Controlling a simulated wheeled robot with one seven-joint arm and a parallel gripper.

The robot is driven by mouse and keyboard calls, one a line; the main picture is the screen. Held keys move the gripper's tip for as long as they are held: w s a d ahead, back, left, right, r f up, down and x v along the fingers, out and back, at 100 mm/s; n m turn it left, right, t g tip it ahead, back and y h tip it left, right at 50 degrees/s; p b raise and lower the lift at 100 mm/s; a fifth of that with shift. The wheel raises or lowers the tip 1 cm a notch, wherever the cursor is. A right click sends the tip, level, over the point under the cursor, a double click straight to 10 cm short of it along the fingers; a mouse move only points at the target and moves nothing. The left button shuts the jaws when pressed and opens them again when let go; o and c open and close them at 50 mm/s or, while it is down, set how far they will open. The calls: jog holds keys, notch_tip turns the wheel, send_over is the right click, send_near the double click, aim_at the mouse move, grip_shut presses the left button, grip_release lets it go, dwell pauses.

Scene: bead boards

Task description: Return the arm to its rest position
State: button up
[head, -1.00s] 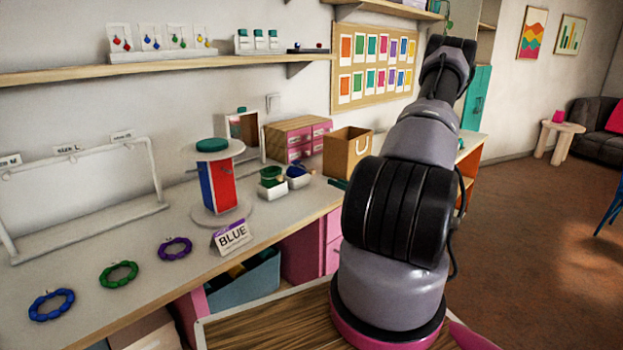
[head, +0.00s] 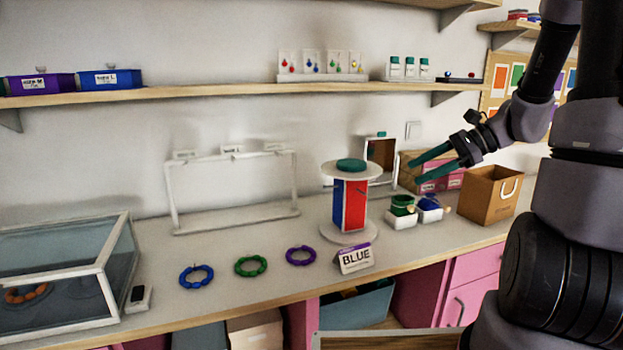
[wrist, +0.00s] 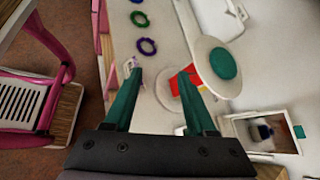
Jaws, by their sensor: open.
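My gripper (head: 438,168) is open, its two green fingers apart with nothing between them. In the head view it hangs in the air at the right, above the counter and right of the red and blue stand (head: 352,205). My arm rises from the lower right and bends down to the gripper. In the wrist view the open fingers (wrist: 163,98) point toward the stand's red part (wrist: 180,86) and its round white top (wrist: 214,60), with the counter below.
Blue (head: 196,276), green (head: 250,266) and purple (head: 300,256) bead rings lie on the counter (head: 225,305). A shelf (head: 220,93) runs above.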

jog(key=s+a+r+n+t+h, duration=0.1)
jog(key=s+r+n+t+h, duration=0.3)
jog(key=s+r+n+h, duration=0.5)
jog(key=s+r+n, duration=0.2)
jog(key=s+r, duration=0.2)
jog(key=r, duration=0.1)
jog(key=shift+s+n, duration=0.25)
jog(key=shift+n, duration=0.05)
